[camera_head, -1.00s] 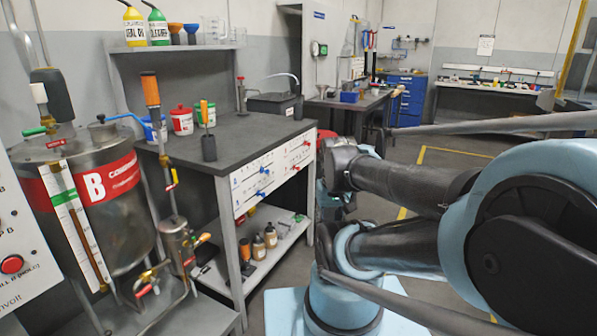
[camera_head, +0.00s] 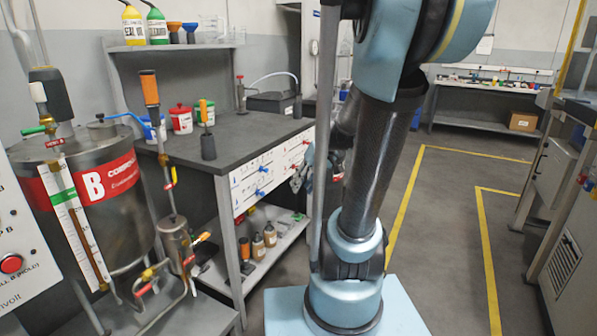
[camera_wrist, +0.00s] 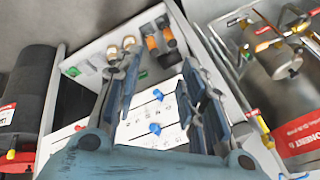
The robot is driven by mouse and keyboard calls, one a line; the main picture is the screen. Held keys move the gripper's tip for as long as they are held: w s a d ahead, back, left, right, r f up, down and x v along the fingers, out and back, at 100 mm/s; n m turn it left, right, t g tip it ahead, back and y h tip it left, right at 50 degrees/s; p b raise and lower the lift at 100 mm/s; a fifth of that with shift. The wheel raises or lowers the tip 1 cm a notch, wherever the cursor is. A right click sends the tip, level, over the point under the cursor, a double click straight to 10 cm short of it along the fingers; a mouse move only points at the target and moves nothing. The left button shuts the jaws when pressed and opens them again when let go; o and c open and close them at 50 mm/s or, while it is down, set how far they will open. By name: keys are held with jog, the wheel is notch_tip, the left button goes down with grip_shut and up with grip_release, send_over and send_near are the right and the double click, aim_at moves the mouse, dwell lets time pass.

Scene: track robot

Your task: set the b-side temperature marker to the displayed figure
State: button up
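The B tank (camera_head: 88,210) is a steel vessel at left with a red B label. A white scale strip (camera_head: 72,205) with a green band stands on its front; its figures are unreadable. A white scale board (camera_head: 245,186) on the bench front carries two blue markers (camera_head: 261,170); red markers (camera_head: 294,166) sit further right. Which one is the b-side temperature marker I cannot tell. My gripper (camera_head: 308,172) is beside the board's right end, partly hidden by my arm. In the wrist view my gripper (camera_wrist: 160,88) is open and empty, with blue markers (camera_wrist: 155,128) showing between its fingers.
The bench (camera_head: 255,132) holds red and white tubs and a dark holder with an orange-handled tool. Brown bottles (camera_head: 258,246) stand on its lower shelf. Pipes and valves (camera_head: 160,270) stand before the tank. Yellow-lined floor (camera_head: 440,200) at right is clear.

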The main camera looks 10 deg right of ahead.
jog(key=w+d+f+n+t+y, duration=0.1)
jog(key=w+d+n+y, duration=0.15)
jog(key=w, duration=0.85)
jog(key=w+d+f+n+t+y, duration=0.1)
jog(key=w+d+t+y, duration=0.15)
jog(key=w, duration=0.95)
jog(key=n+t+y, duration=0.4)
jog(key=y, duration=0.1)
send_near(296, 167)
jog(key=x, duration=0.9)
jog(key=shift+w+d+f, duration=0.2)
jog(key=shift+w+d, duration=0.05)
jog(key=shift+w, duration=0.05)
grip_shut()
